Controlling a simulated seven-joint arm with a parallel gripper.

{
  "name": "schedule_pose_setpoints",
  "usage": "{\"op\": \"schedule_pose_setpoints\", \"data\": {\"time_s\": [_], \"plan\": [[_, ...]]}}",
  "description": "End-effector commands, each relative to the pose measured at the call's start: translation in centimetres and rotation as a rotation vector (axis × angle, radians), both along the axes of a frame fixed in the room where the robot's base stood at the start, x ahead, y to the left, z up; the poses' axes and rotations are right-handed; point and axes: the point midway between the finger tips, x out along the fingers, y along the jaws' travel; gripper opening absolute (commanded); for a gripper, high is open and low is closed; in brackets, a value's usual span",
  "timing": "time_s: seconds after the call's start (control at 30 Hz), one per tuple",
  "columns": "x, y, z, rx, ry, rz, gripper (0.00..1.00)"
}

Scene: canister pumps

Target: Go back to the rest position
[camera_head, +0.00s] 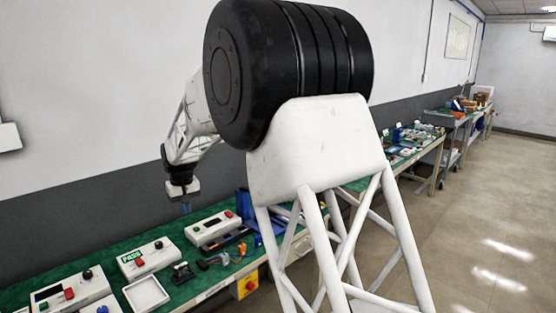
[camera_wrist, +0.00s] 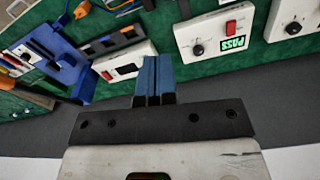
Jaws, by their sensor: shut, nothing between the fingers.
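My gripper (camera_head: 186,207) hangs above the back of the green workbench (camera_head: 70,272), apart from everything on it. In the wrist view its two blue fingers (camera_wrist: 153,80) are pressed together with nothing between them. A white control box with a lit green PASS display (camera_head: 147,257) stands on the bench below and left of the gripper; it also shows in the wrist view (camera_wrist: 210,32). Another white box with a red button (camera_head: 212,228) stands to the right of the gripper. My large black joint and white arm links hide part of the bench.
A white tray (camera_head: 146,293) and a small black fixture (camera_head: 182,272) lie near the bench's front edge. A blue stand (camera_head: 246,202) rises to the right, with loose coloured parts (camera_head: 236,253) in front. The grey wall is close behind. Open floor (camera_head: 480,225) lies to the right.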

Motion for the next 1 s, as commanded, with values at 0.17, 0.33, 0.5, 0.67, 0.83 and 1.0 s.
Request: {"op": "schedule_pose_setpoints", "data": {"time_s": [0.17,0.33,0.5,0.67,0.83,1.0], "plan": [[-1.5,-4.8,2.7,0.007,-0.011,-0.041,0.0],[-3.3,-9.1,4.8,0.011,-0.022,-0.079,0.0],[-5.3,-13.3,6.7,0.016,-0.031,-0.117,0.0],[-7.5,-17.1,8.2,0.021,-0.041,-0.152,0.0],[-10.0,-20.9,9.5,0.024,-0.05,-0.189,0.0],[-12.8,-24.6,10.6,0.029,-0.059,-0.227,0.0]]}}
